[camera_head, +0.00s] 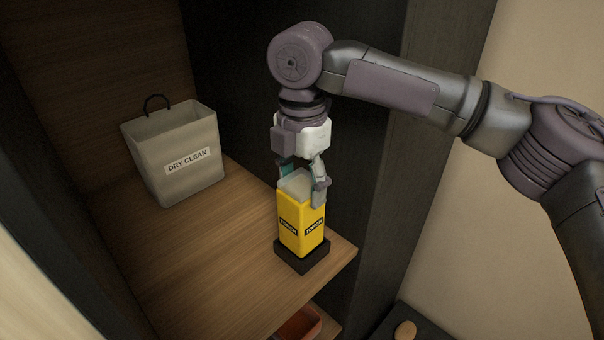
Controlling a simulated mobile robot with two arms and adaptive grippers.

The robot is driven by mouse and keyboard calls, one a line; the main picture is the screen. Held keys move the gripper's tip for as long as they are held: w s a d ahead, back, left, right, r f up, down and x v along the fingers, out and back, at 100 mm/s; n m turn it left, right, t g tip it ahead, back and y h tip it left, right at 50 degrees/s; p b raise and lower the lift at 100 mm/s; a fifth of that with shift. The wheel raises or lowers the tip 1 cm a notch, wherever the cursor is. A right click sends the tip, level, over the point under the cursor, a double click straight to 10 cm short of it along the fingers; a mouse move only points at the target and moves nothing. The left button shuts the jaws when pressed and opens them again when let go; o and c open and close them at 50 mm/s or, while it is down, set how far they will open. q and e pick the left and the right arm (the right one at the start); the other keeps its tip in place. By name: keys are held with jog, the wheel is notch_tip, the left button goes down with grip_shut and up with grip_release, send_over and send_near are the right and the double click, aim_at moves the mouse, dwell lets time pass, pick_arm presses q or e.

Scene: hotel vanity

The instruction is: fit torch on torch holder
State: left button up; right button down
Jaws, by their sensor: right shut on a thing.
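The torch (301,230) is a yellow block with black "TORCH" labels and a pale top. It stands upright at the black torch holder (303,261), a low square base on the wooden shelf near its right front corner. The torch's lower end meets the holder in the picture; how deep it sits inside, I cannot tell. My right gripper (302,185) comes from above and is shut on the upper part of the torch, one finger on each side. My left gripper is not in view.
A grey "DRY CLEAN" bin (176,155) with a dark handle stands at the back left of the shelf (200,270). A dark cabinet wall rises behind the torch. A reddish tray (298,325) shows below the shelf. The shelf's front left is clear.

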jog(key=shift+f, duration=1.6)
dwell(2.1)
jog(key=shift+c, duration=0.7)
grip_release()
